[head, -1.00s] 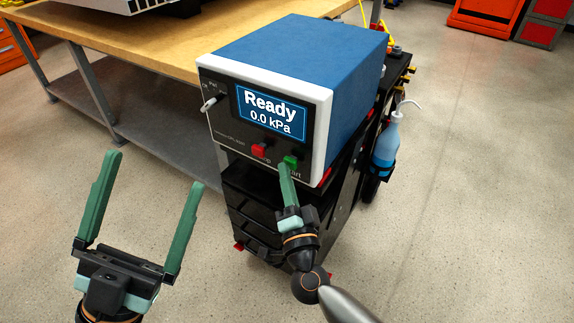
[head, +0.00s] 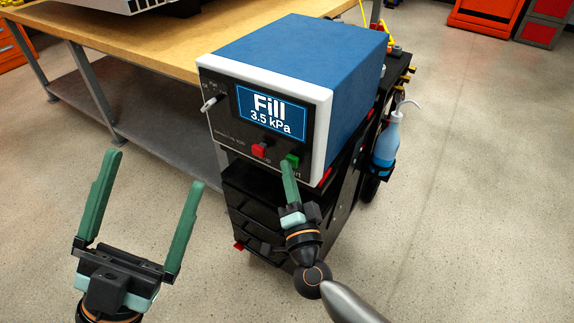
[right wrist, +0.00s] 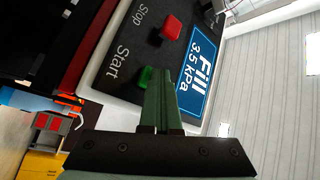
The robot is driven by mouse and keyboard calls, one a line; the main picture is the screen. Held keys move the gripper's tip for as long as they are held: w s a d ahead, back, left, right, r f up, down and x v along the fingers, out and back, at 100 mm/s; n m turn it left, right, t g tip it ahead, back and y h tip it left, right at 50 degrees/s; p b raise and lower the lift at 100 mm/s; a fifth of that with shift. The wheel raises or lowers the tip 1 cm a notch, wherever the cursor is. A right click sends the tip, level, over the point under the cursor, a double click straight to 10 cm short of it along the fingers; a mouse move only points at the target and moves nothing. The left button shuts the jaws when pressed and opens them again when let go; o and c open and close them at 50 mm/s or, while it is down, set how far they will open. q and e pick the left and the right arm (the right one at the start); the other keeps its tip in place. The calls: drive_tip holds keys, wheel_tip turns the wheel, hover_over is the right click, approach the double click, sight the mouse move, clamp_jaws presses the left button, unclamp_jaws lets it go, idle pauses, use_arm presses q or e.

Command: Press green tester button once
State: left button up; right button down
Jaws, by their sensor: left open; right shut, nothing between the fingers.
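The tester is a blue box (head: 300,55) with a white-edged front panel, standing on a black cart. Its screen (head: 271,113) reads "Fill 3.5 kPa". The green Start button (head: 293,160) is at the panel's lower right, with the red Stop button (head: 259,150) to its left. My right gripper (head: 286,166) is shut and empty, its fingertips close to the green button. In the right wrist view the green button (right wrist: 145,77) shows beside the closed fingertips (right wrist: 160,72); I cannot tell whether they touch. My left gripper (head: 156,170) is open and empty, left of the cart.
A wooden workbench (head: 130,50) with a lower shelf stands behind and left of the tester. A blue bottle (head: 387,140) hangs on the cart's right side. Orange and red cabinets (head: 485,18) stand at the back right. The floor on the right is clear.

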drive_tip(key=shift+s, duration=0.1)
drive_tip(key=shift+s+a+p, duration=0.35)
drive_tip(key=shift+s+a, duration=0.4)
drive_tip(key=shift+s, duration=0.25)
